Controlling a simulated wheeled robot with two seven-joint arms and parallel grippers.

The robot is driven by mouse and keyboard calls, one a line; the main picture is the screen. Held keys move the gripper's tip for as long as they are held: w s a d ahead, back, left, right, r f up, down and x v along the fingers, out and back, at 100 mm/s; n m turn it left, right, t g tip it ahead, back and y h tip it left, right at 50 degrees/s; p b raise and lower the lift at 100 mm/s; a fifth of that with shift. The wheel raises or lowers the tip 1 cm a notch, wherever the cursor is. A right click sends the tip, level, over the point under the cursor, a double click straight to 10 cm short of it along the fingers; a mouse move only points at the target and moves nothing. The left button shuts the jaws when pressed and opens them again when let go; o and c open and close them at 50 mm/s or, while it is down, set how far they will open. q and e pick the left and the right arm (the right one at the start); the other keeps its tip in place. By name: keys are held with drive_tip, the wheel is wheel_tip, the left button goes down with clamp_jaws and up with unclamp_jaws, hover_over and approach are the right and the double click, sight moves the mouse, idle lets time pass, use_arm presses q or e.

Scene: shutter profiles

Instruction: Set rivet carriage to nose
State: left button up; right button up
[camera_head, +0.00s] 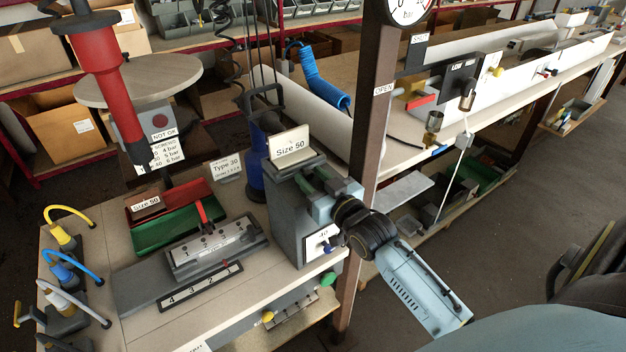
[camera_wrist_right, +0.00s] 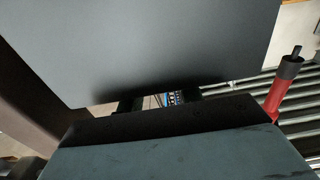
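A grey metal carriage block (camera_head: 215,250) marked with numbers sits on a dark rail (camera_head: 150,288) on the bench; I cannot tell for sure that it is the rivet carriage. A grey upright machine (camera_head: 290,215) with a "Size 50" sign (camera_head: 290,148) stands to its right. My right gripper (camera_head: 314,184) is at the machine's top right side, its arm coming from the lower right. In the right wrist view a grey surface hides the fingertips, and the fingers (camera_wrist_right: 158,102) show partly, with a gap between them. My left gripper is out of view.
A red tool with a black tip (camera_head: 97,65) hangs at upper left. A green and red tray (camera_head: 172,215) lies behind the carriage. A brown post (camera_head: 370,140) stands close behind my right wrist. Coloured hoses (camera_head: 68,255) line the bench's left edge.

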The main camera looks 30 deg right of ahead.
drive_tip(key=shift+o, duration=0.5)
drive_tip(key=shift+s+f, duration=0.1)
drive_tip(key=shift+s, duration=0.15)
drive_tip(key=s, duration=1.3)
